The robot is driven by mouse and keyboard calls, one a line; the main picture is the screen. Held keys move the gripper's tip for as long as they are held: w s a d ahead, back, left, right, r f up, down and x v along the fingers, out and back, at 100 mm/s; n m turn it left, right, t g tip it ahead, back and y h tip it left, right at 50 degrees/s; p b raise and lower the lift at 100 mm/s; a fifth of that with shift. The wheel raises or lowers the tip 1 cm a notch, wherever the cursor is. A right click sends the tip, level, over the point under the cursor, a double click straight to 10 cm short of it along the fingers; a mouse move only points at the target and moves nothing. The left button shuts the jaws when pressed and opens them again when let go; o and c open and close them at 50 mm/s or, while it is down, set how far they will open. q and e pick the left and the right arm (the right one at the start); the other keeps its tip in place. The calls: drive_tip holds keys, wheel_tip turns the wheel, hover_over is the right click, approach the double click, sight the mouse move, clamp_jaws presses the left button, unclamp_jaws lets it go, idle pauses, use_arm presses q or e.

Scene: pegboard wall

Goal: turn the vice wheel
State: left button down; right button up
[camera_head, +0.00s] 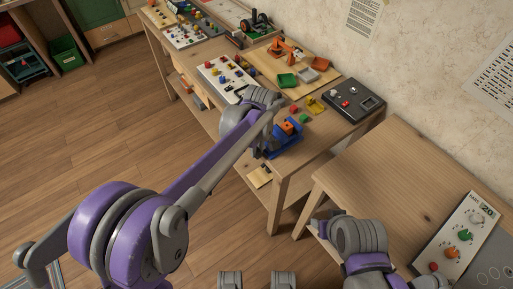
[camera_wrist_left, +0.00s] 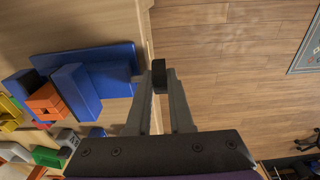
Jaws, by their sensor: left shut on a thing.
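The blue vice (camera_head: 286,147) stands at the near edge of the workbench, with an orange block (camera_head: 287,127) between its jaws. In the left wrist view the blue vice (camera_wrist_left: 95,62) lies to the left of the fingers, with the orange block (camera_wrist_left: 46,102) in it. My left gripper (camera_wrist_left: 160,78) has its fingers close together at the tips, at the vice's outer side by the bench edge. It is shut on the vice wheel, which is mostly hidden by the fingers. My right arm's wrist (camera_head: 358,236) is over the front bench; its jaws do not show clearly.
Red, green and yellow blocks (camera_head: 315,105) lie behind the vice. A dark control box (camera_head: 354,101) stands at the bench's right end, and a white peg board (camera_head: 226,76) lies to the left. A nearer table (camera_head: 395,165) has bare wood and a knob panel (camera_head: 458,235).

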use_arm(q)
drive_tip(key=shift+s+d+t+y, duration=0.15)
drive_tip(key=shift+t+y, duration=0.25)
drive_tip(key=shift+t, duration=0.2)
drive_tip(key=shift+s+d+t+y, duration=0.1)
drive_tip(key=shift+t+y, duration=0.3)
drive_tip(key=shift+t, duration=0.2)
drive_tip(key=shift+s+f+t+y, duration=0.1)
drive_tip(key=shift+t+y, duration=0.4)
drive_tip(key=shift+t, duration=0.2)
drive_tip(key=shift+s+f+t+y, duration=0.1)
drive_tip(key=shift+t+y, duration=0.4)
drive_tip(key=shift+t, duration=0.2)
drive_tip(key=c, duration=0.8)
unclamp_jaws()
drive_tip(key=shift+d+r, duration=0.1)
drive_tip(key=v, duration=1)
drive_tip(key=shift+s+d+r+p, duration=0.15)
drive_tip(key=shift+s+r+p, duration=0.1)
drive_tip(key=shift+p, duration=0.2)
